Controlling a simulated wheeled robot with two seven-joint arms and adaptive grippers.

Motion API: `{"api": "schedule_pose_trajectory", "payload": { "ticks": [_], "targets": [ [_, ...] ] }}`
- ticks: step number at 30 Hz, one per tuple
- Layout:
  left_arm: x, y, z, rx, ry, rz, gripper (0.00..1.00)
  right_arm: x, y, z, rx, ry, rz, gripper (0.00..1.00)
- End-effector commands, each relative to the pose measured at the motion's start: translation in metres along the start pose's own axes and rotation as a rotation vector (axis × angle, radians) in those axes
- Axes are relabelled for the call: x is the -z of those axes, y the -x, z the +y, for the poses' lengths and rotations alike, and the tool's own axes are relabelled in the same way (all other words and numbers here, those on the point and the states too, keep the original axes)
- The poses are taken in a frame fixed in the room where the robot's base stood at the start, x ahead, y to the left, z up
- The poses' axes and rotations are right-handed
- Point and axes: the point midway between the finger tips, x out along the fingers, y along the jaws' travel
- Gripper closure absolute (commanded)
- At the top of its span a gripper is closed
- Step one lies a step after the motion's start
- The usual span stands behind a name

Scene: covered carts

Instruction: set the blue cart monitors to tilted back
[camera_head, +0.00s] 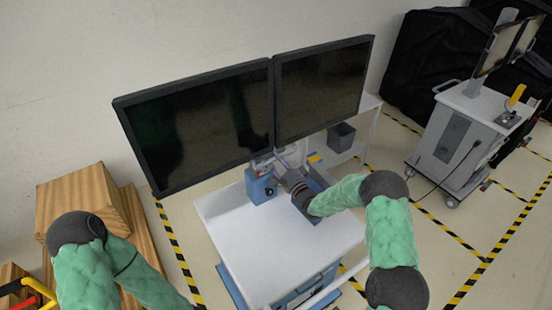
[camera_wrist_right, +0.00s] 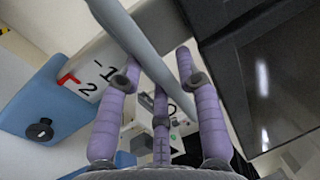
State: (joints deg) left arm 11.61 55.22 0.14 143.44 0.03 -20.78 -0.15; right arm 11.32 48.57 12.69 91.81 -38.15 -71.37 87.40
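The blue cart (camera_head: 222,222) has a white top and blue lower parts. Two large dark monitors, the left one (camera_head: 200,125) and the right one (camera_head: 322,90), stand side by side above its back edge. Their exact tilt is hard to judge. My right gripper (camera_head: 281,163) is below the monitors, near their mount. In the right wrist view its purple fingers (camera_wrist_right: 158,75) are apart, with a grey bar (camera_wrist_right: 138,42) passing between them; a firm hold does not show. A white label with black numbers (camera_wrist_right: 90,78) is behind the bar. My left gripper is out of view.
A blue box with a black knob (camera_head: 261,186) stands on the cart top beside my right gripper. Wooden crates (camera_head: 80,200) are at left. A grey cart (camera_head: 455,140) with screens is at right, near black-covered objects (camera_head: 425,55). Striped tape marks the floor.

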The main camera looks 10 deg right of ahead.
Motion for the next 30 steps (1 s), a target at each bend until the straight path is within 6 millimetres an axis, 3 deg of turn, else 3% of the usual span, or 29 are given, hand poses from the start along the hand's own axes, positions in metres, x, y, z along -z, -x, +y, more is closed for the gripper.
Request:
{"api": "schedule_pose_trajectory", "payload": {
  "ticks": [11, 15, 23, 30],
  "targets": [
    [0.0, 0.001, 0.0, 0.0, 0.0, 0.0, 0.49, -0.001, -0.005, 0.001, -0.001, -0.001, 0.0, 0.65],
    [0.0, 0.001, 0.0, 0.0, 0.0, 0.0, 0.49, -0.001, -0.005, 0.001, 0.0, -0.001, 0.0, 1.0],
    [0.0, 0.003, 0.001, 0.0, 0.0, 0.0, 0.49, 0.0, -0.003, -0.002, -0.012, -0.001, 0.0, 1.0],
    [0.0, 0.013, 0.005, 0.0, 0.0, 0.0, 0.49, 0.001, 0.017, -0.016, -0.114, -0.001, 0.0, 1.0]
  ]
}}
